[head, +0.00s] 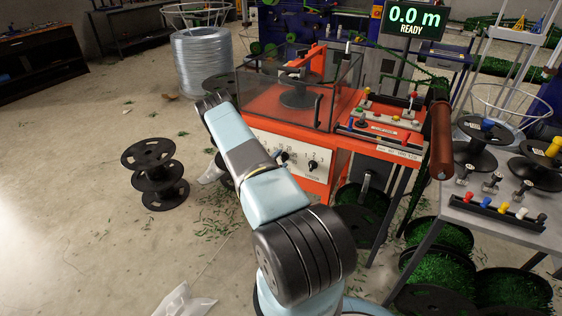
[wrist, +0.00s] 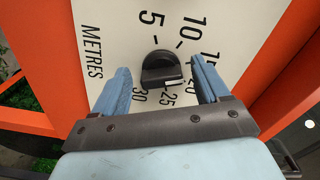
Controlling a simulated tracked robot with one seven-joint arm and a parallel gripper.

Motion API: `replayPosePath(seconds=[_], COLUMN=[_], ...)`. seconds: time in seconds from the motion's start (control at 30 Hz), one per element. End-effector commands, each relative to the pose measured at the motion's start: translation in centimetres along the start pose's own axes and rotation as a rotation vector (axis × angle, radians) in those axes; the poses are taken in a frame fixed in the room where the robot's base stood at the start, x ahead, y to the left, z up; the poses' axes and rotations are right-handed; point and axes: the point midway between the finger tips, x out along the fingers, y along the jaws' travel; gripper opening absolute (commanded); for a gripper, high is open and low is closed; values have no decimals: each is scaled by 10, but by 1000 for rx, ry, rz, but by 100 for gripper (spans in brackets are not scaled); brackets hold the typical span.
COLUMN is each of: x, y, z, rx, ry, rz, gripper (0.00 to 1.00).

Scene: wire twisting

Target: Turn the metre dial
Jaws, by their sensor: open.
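The metre dial is a round black knob (wrist: 162,70) on a white panel (wrist: 105,25) printed METRES, with numbers such as 5, 10, 25 and 30 around it. My gripper (wrist: 160,72) is open, with one blue finger on each side of the knob. Gaps show between the knob and both fingers in the wrist view; I cannot tell how deep they reach. The knob's bar lies roughly across the gap between the fingers, and a small pale mark shows at its lower edge.
The panel sits on an orange machine (head: 318,187) with a clear guard box (head: 345,95) on top. A display (head: 413,20) reads 0.0 m READY. Black spools (head: 152,170) stand on the floor at left. A side table (head: 500,215) with spools and tools stands at right.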

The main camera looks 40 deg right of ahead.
Motion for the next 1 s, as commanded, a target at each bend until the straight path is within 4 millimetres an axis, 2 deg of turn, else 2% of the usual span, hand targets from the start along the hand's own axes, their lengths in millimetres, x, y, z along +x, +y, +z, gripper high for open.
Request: replayPosePath(seconds=[0.23, 0.8, 1.0], x=[1, 0, 2], y=[0, 0, 1], z=[0, 0, -1], rx=[0, 0, -9], ry=[0, 0, 1], rz=[0, 1, 2], gripper=[74, 21, 18])
